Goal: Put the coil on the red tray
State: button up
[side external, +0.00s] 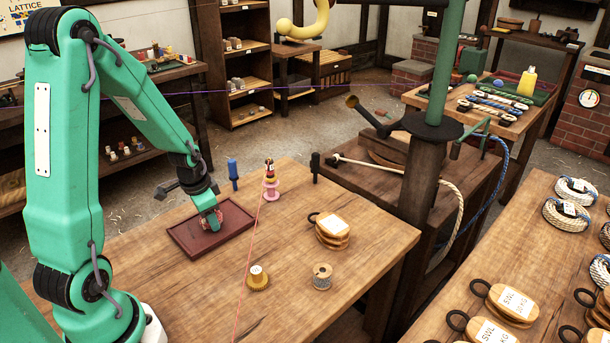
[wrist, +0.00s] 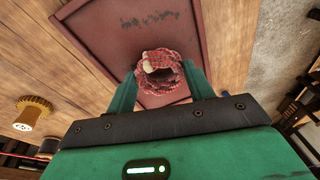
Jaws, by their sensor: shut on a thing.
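The coil (wrist: 157,70) is a red and white rope ring with a pale band. My gripper (wrist: 160,88) is shut on it, one finger at each side. The red tray (wrist: 228,30) lies under and behind the coil in the wrist view. In the side view the dark red tray (side external: 185,236) is on the wooden table, and my gripper (side external: 210,222) points down over its right part with the coil (side external: 209,218) between the fingers. The coil is over or on the tray; whether it touches the tray floor is hard to tell.
A blue peg (side external: 233,170) and a stack of pink rings (side external: 270,185) stand behind the tray. A brass knob piece (side external: 257,279), a spool (side external: 322,276) and a wooden block (side external: 333,232) stand to the right. A thin red line crosses the table. The table's near middle is clear.

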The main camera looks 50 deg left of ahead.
jog(key=shift+f, duration=0.1)
jog(key=o, duration=1)
jog(key=shift+v, duration=6.1)
jog(key=shift+s+d+r+n+t+h, duration=0.2)
jog(key=shift+s+d+r+n+t, duration=0.3)
jog(key=shift+s+d+r, duration=1.2)
jog(key=shift+s+d+r+n+t+h, duration=0.2)
jog(key=shift+s+d+r+t, duration=0.45)
jog(key=shift+d+r, duration=2.15)
jog(key=shift+s+d+r+n+t+h, duration=0.25)
jog(key=shift+s+d+r+t, duration=0.65)
jog(key=shift+d, duration=2.85)
